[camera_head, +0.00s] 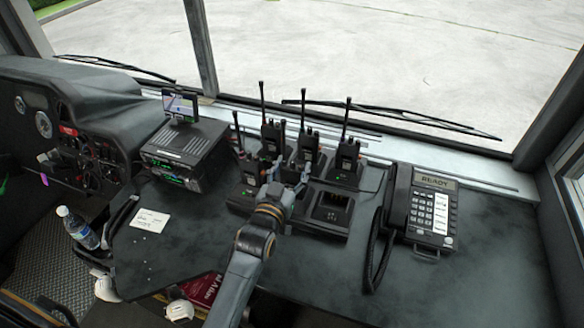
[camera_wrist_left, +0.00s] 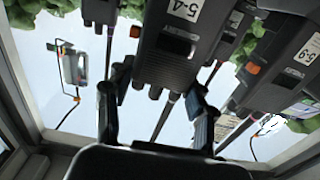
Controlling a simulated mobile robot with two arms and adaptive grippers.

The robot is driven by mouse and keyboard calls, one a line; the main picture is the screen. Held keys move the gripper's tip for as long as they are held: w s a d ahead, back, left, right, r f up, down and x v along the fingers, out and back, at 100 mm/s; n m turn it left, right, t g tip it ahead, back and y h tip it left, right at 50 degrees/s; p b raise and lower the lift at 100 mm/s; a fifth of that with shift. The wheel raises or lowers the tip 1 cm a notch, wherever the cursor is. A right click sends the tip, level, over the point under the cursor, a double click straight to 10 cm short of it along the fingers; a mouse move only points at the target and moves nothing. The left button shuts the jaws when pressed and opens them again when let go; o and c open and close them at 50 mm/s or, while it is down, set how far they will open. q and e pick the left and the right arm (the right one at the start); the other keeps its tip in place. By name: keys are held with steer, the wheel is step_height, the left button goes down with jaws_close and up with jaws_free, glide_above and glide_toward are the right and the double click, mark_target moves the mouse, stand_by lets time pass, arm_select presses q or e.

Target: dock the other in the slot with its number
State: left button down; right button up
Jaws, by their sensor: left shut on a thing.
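My left gripper (camera_head: 286,180) reaches over the charging dock (camera_head: 318,228) from the front. In the left wrist view its fingers (camera_wrist_left: 155,95) are shut on a black radio labelled 5-4 (camera_wrist_left: 172,42), shown upside down. In the head view the gripper largely hides this radio, and I cannot tell whether it touches the dock. An empty dock slot (camera_head: 333,208) is right of the gripper. Other radios stand upright in the back row, including a right one (camera_head: 347,158) and a middle one (camera_head: 308,146). A radio labelled 5-9 (camera_wrist_left: 285,70) shows in the left wrist view. Slot numbers are unreadable.
A desk phone (camera_head: 425,205) with a coiled cord stands right of the dock. A radio unit with a small screen (camera_head: 185,150) is to the left. A paper note (camera_head: 150,220) lies on the console, and a water bottle (camera_head: 77,226) stands at the left. The console's right front is clear.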

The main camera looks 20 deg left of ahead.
arm_select(q)
steer(key=shift+f, duration=0.15)
steer(key=shift+c, duration=1.9)
jaws_free()
steer(key=shift+f, duration=0.15)
steer(key=s, duration=1.2)
steer(key=shift+a, duration=0.2)
